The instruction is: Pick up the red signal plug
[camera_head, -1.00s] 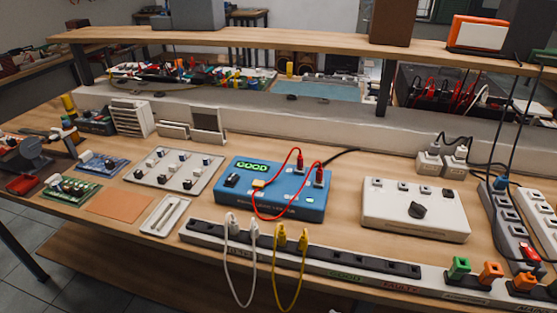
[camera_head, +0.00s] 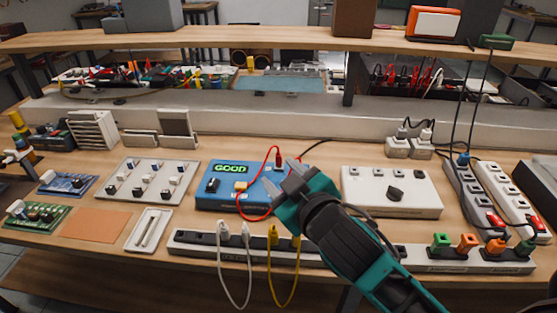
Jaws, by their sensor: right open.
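A blue tester box (camera_head: 213,198) with a green "GOOD" display sits on the bench. A red plug (camera_head: 278,159) stands upright at the back of its top, with a red cable (camera_head: 242,201) looping over the front. My right gripper (camera_head: 283,178) is open over the right part of the box, its fingers pointing up-left in the picture. The red plug is just beyond the fingertips; no contact is visible. The box's right part, including the other end of the red cable, is hidden behind the gripper. My left gripper is not in view.
A white strip (camera_head: 190,237) with white and yellow cables runs along the front. A white box (camera_head: 420,200) with a dark knob stands at right, a grey switch panel (camera_head: 148,183) at left. A wooden shelf (camera_head: 260,38) spans above the back.

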